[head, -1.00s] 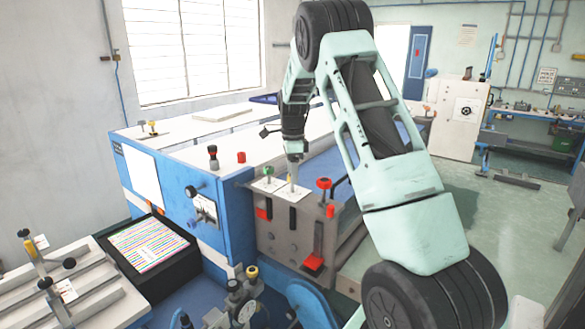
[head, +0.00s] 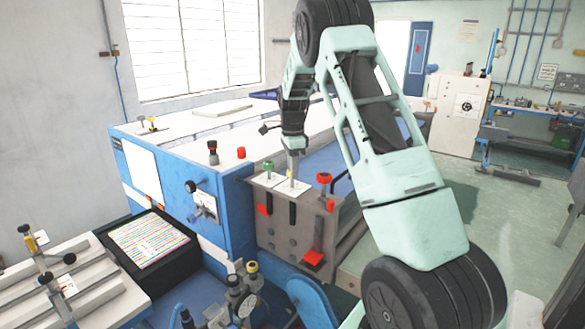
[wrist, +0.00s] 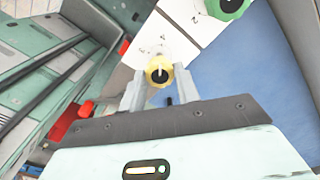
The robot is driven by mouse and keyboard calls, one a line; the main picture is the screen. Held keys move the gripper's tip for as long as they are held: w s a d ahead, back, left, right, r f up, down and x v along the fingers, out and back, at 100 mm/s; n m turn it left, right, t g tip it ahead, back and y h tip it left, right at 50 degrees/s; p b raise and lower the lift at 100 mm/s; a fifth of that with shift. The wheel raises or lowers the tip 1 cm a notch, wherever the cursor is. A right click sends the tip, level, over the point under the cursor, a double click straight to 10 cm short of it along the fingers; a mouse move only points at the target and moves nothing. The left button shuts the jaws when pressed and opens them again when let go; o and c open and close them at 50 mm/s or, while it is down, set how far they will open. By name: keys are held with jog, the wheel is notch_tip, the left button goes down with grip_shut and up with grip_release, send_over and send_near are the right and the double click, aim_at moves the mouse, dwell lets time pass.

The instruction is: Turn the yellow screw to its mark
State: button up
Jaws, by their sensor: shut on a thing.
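The yellow screw (wrist: 159,71) has a round ribbed yellow knob with a dark centre and a pale line across it. It stands on a white plate (wrist: 160,38) with small dark marks, which are too blurred to read. My gripper (wrist: 160,82) is shut on the yellow screw, with one finger on each side of the knob. In the head view my gripper (head: 293,166) points straight down over the plate on the grey block, and only a little of the yellow screw (head: 291,182) shows beneath it.
A green knob (head: 268,166) stands close to the left of my gripper, on its own white plate. A red knob (head: 323,178) stands to the right. A blue machine body (head: 222,205) is at the left.

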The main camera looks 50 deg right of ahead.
jog(key=n+b, duration=0.1)
jog(key=n, duration=0.3)
jog(key=n+b, duration=0.1)
jog(key=n, duration=0.3)
jog(key=shift+w, duration=0.1)
jog(key=n+b, duration=0.1)
jog(key=n, duration=0.7)
jog(key=shift+r+b, duration=0.1)
jog(key=shift+b, duration=0.2)
jog(key=n, duration=1.1)
jog(key=shift+n, duration=1.9)
